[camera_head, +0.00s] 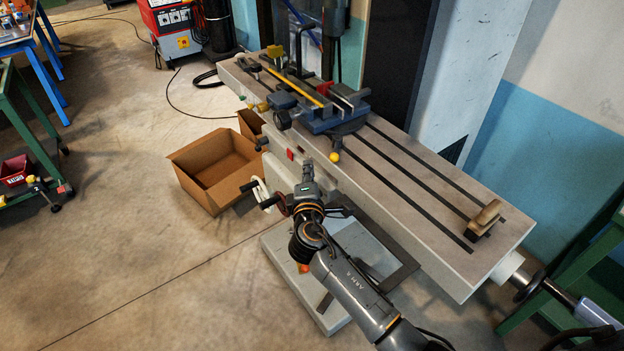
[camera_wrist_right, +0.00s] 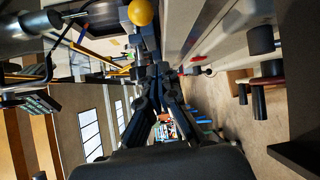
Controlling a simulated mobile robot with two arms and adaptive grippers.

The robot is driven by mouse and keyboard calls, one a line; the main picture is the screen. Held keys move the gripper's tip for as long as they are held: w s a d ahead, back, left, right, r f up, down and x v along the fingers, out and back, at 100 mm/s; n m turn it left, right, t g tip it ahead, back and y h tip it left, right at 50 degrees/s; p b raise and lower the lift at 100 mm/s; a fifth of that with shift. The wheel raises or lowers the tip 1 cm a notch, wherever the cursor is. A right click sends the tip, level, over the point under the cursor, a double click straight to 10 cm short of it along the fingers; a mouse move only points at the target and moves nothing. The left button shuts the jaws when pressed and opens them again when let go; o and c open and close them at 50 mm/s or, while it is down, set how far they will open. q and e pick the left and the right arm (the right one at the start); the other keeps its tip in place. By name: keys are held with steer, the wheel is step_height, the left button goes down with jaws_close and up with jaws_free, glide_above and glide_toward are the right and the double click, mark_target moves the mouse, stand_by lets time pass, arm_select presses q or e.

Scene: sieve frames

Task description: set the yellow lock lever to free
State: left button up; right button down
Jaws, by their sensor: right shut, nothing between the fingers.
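A round yellow knob (camera_head: 335,156) sits at the front edge of the machine table, just below the blue vise (camera_head: 325,117). It looks like the end of the yellow lock lever; its arm is hardly visible. The yellow knob also shows at the top of the right wrist view (camera_wrist_right: 140,12). My right gripper (camera_head: 307,165) is shut and empty, in front of the table edge, a little left of and below the knob in the head view, apart from it. Its closed fingertips (camera_wrist_right: 160,72) show in the right wrist view. My left gripper is not in view.
The long grey machine table (camera_head: 405,165) has dark slots. A yellow bar (camera_head: 296,86) lies across the vise area. A brush-like wooden block (camera_head: 485,218) sits at the table's right end. A cardboard box (camera_head: 215,170) stands on the floor at left. Crank handles (camera_head: 262,193) project near my right arm.

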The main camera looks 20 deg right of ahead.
mark_target(334, 162)
steer(key=d, duration=0.1)
steer(key=d+p, duration=0.2)
steer(key=d, duration=0.1)
steer(key=shift+w+d+r, duration=0.1)
steer(key=shift+w+r, duration=0.15)
steer(key=shift+w, duration=0.15)
steer(key=shift+s+d, duration=0.35)
steer(key=shift+d, duration=0.25)
steer(key=shift+s+d, duration=0.35)
steer(key=shift+d, duration=0.25)
steer(key=shift+a, duration=0.1)
